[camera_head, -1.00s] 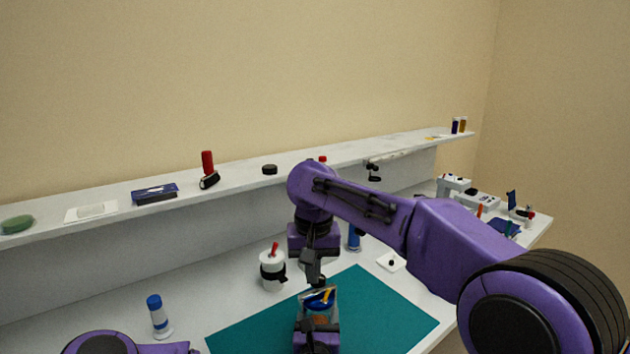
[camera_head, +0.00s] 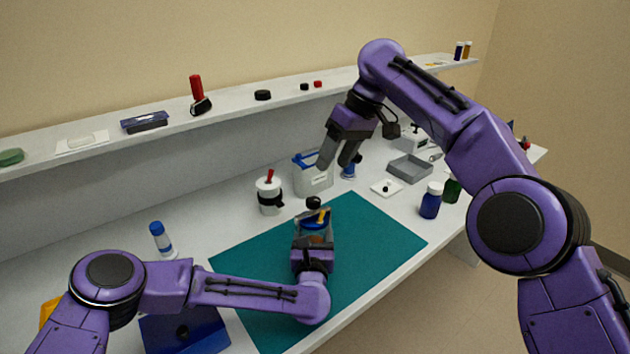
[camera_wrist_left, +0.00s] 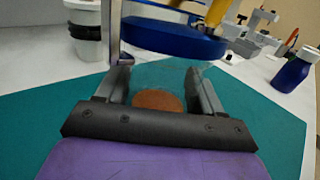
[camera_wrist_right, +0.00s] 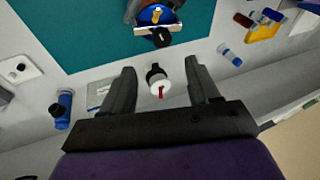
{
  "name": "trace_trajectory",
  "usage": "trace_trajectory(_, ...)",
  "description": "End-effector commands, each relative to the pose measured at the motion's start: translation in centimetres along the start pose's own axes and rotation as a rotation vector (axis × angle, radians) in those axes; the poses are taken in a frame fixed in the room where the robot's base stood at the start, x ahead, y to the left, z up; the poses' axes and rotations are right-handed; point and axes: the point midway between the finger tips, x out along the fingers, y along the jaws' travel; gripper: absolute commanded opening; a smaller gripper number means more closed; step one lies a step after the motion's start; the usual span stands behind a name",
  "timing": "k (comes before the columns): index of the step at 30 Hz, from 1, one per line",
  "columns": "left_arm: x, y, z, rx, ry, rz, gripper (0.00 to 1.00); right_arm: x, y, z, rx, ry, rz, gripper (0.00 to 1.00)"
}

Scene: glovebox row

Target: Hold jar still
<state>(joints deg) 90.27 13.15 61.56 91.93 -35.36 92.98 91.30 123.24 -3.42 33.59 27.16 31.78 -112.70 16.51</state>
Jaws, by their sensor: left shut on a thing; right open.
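The jar is clear with a blue lid (camera_wrist_left: 172,38) and orange-brown contents (camera_wrist_left: 158,100). It stands upright over the teal mat (camera_head: 375,240); in the head view its lid (camera_head: 314,224) shows with a yellow strip on top. My left gripper (camera_wrist_left: 157,82) is shut around the jar's body, one finger on each side. The lower jar is mostly hidden by the gripper in the head view. My right gripper (camera_head: 337,157) is open and empty, raised behind and right of the jar. In the right wrist view (camera_wrist_right: 160,68) its fingers are apart, with the lid (camera_wrist_right: 155,15) beyond them.
A white pot with a black band and red stick (camera_head: 269,194) stands behind the mat. A white container with a blue rim (camera_head: 313,177), a grey tray (camera_head: 410,168) and a blue bottle (camera_head: 431,200) stand nearby. A shelf (camera_head: 225,120) runs along the back. The mat's right part is clear.

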Motion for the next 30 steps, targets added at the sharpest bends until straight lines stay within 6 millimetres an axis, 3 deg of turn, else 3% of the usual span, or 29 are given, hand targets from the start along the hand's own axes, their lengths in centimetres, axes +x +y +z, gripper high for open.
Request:
trace_trajectory(3,-0.1,-0.1,-0.3,0.0,0.006,-0.002,0.22,-1.5,-0.1,0.0,-0.272,0.029,-0.026,0.6)
trace_trajectory(6,-0.1,-0.1,-0.3,0.0,0.006,-0.002,0.22,-1.8,-0.3,0.1,-0.432,0.029,-0.032,0.6)
trace_trajectory(11,-0.1,-0.1,-0.3,0.001,0.006,-0.002,0.22,-1.3,-0.3,0.2,-0.521,0.022,-0.033,0.6)
trace_trajectory(14,-0.1,-0.1,-0.3,0.001,0.006,-0.002,0.22,0.1,-0.4,0.2,-0.521,0.019,-0.033,0.6)
trace_trajectory(24,-0.1,-0.1,-0.3,0.0,0.006,-0.002,0.22,8.0,-0.6,0.1,-0.519,0.019,-0.031,0.6)
trace_trajectory(30,-0.1,0.0,-0.3,0.001,0.006,-0.001,0.22,10.1,-0.7,0.1,-0.519,0.022,-0.03,0.6)
